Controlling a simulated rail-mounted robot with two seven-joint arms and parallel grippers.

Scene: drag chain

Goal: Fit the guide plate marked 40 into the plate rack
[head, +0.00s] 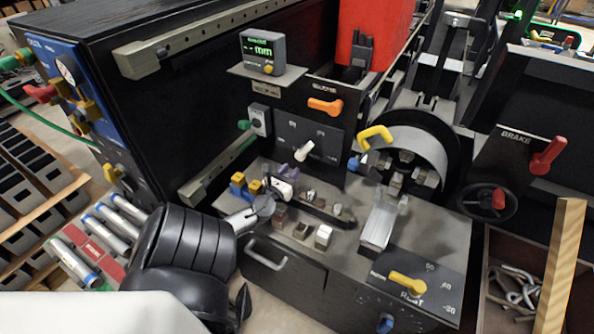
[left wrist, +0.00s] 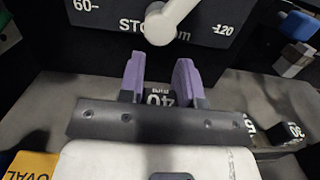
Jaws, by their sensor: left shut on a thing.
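My left gripper (head: 284,170) is at the back of the machine's bench in the head view, just below the panel with the white lever. In the left wrist view its two purple fingers (left wrist: 160,78) are shut on a dark guide plate marked 40 (left wrist: 160,98). The number is upside down, and the gripper's dark crossbar hides the plate's lower part. I cannot tell whether the plate touches the bench. A dark strip with small pieces (head: 320,208), possibly the plate rack, lies right of the gripper. My right gripper is not in view.
The white lever (head: 304,150) stands close behind the gripper; it also shows in the left wrist view (left wrist: 172,20). Small blocks (head: 323,236) stand in front. A bright metal bar (head: 379,225) lies to the right.

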